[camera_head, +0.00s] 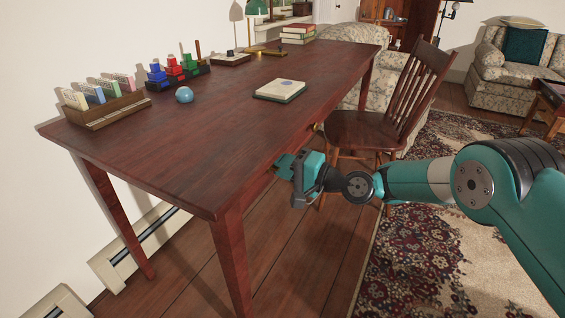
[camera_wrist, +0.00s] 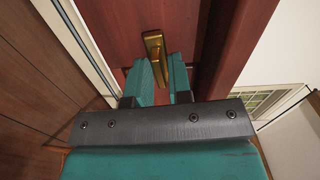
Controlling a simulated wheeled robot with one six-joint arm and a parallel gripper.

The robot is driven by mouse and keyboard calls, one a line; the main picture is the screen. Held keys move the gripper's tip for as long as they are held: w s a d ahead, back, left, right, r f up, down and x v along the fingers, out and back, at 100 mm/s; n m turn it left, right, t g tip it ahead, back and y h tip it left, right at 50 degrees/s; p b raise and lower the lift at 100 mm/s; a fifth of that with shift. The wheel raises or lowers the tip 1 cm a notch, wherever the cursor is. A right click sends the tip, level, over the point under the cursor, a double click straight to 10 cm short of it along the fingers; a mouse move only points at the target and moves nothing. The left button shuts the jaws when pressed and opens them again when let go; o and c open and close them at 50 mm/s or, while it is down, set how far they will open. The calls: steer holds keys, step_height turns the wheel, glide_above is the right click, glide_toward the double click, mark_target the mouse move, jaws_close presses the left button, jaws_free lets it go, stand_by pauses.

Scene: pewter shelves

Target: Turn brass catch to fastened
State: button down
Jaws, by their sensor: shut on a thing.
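The brass catch (camera_wrist: 154,46) shows in the wrist view on a red-brown wooden face. It looks like a narrow brass bar, running nearly up and down in the picture, with its lower end between my two teal fingers. My gripper (camera_wrist: 160,68) is shut on the catch. In the head view my gripper (camera_head: 284,164) is at the table's front edge, partly under the top. The catch cannot be made out there. The catch's fastened or unfastened position cannot be told.
A wooden chair (camera_head: 375,128) stands close beyond my gripper. A table leg (camera_head: 231,260) stands nearer. Patterned rug (camera_head: 430,250) covers the floor at right.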

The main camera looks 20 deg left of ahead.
steer(key=shift+m, duration=0.7)
steer(key=c, duration=1.2)
jaws_free()
steer(key=shift+c, duration=0.2)
steer(key=s+d+b, duration=0.1)
steer(key=d+b, duration=0.3)
steer(key=d, duration=1.3)
steer(key=shift+s+d, duration=0.15)
steer(key=shift+d, duration=0.1)
